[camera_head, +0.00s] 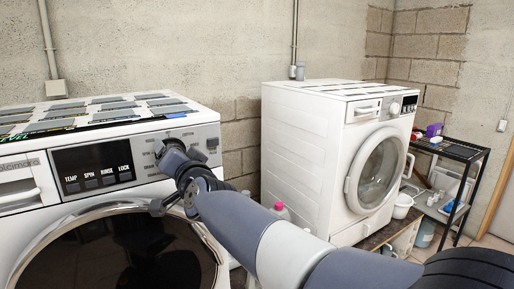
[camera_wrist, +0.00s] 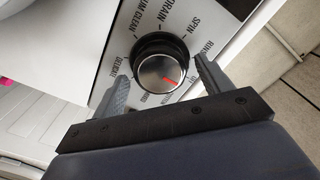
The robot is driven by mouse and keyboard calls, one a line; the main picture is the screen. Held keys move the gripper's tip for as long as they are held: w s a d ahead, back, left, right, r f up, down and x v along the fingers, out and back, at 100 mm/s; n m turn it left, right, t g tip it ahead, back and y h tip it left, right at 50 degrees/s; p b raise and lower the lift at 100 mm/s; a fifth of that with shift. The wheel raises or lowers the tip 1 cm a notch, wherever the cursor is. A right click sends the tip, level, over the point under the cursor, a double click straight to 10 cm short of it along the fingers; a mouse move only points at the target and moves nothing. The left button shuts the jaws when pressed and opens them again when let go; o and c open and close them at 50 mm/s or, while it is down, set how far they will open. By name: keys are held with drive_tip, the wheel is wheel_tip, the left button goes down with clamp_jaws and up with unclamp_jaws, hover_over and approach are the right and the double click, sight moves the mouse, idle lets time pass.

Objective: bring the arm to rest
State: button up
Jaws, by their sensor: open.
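My gripper (camera_head: 166,155) is at the control panel of the near white washing machine (camera_head: 70,200), at the left in the head view. In the wrist view my gripper (camera_wrist: 163,68) is open, with one finger on each side of a round silver dial (camera_wrist: 160,72). The dial has a black base and a red pointer mark, with printed words such as SPIN and DRAIN around it. I cannot tell whether the fingers touch the dial. In the head view my gripper hides most of the dial. My arm reaches in from the lower right.
A second white washing machine (camera_head: 300,145) stands further back on the right. A black-framed shelf (camera_head: 461,150) with small items is beyond it. A bottle with a pink cap (camera_head: 279,207) stands between the machines, close behind my arm. A concrete wall (camera_head: 170,45) runs behind.

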drive_tip(key=s+d+n+p, duration=0.3)
drive_tip(key=s+d+n, duration=0.2)
drive_tip(key=s+n, duration=0.2)
drive_tip(key=shift+s+d+n, duration=0.25)
drive_tip(key=shift+s+n, duration=0.05)
drive_tip(key=shift+s, duration=0.95)
drive_tip(key=shift+r, duration=0.1)
